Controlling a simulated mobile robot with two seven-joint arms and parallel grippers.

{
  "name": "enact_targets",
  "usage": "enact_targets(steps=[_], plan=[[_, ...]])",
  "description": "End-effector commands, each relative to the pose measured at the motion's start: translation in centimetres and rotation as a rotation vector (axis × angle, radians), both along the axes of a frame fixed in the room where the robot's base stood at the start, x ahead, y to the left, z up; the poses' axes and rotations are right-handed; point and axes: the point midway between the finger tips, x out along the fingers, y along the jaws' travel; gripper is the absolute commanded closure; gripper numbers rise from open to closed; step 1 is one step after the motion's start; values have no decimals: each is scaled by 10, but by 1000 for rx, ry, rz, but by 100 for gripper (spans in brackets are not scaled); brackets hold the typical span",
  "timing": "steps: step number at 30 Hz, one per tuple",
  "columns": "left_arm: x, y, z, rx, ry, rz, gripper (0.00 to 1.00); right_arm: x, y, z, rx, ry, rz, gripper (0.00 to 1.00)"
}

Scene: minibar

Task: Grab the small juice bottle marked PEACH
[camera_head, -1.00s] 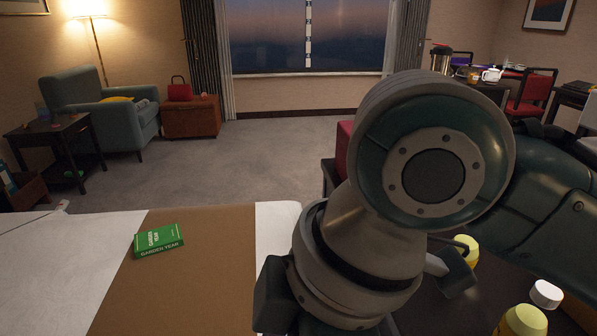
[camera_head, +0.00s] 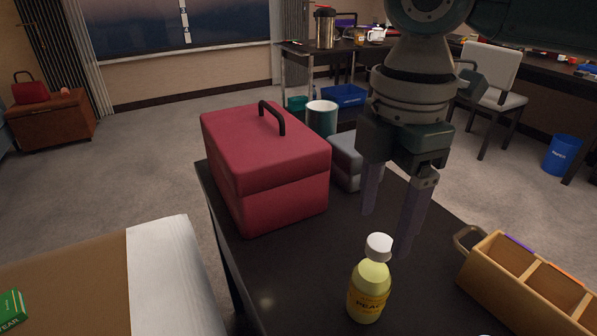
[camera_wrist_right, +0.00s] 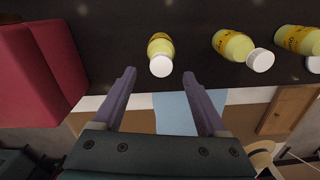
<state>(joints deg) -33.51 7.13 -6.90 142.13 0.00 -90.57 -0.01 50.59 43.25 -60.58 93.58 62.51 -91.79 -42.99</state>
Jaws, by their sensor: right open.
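The small yellow juice bottle marked PEACH (camera_head: 368,292) stands upright on the dark table (camera_head: 270,290), white cap on top. My right gripper (camera_head: 386,233) points down, open and empty, behind the bottle and apart from it. In the right wrist view, the bottle nearest the red box (camera_wrist_right: 160,50) appears just beyond the gap between the open fingers (camera_wrist_right: 160,87). Its label is not readable there, but its place beside the box matches the PEACH bottle. My left gripper is not in view.
A red box with a black handle (camera_head: 265,165) stands left of the gripper; a grey case (camera_head: 345,160) is behind. A wooden caddy (camera_head: 500,300) is at right.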

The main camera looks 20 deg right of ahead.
Motion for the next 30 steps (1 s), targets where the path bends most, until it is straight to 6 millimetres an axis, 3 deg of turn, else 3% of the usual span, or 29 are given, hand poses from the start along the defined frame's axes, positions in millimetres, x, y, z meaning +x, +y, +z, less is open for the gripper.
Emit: enact_targets(steps=[9, 19, 30], plan=[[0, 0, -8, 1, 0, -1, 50, -3, 2, -46, 0, 2, 1, 25], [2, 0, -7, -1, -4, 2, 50, -3, 1, -53, 0, -2, 2, 26], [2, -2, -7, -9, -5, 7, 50, -3, 1, -52, 0, -2, 1, 68]])
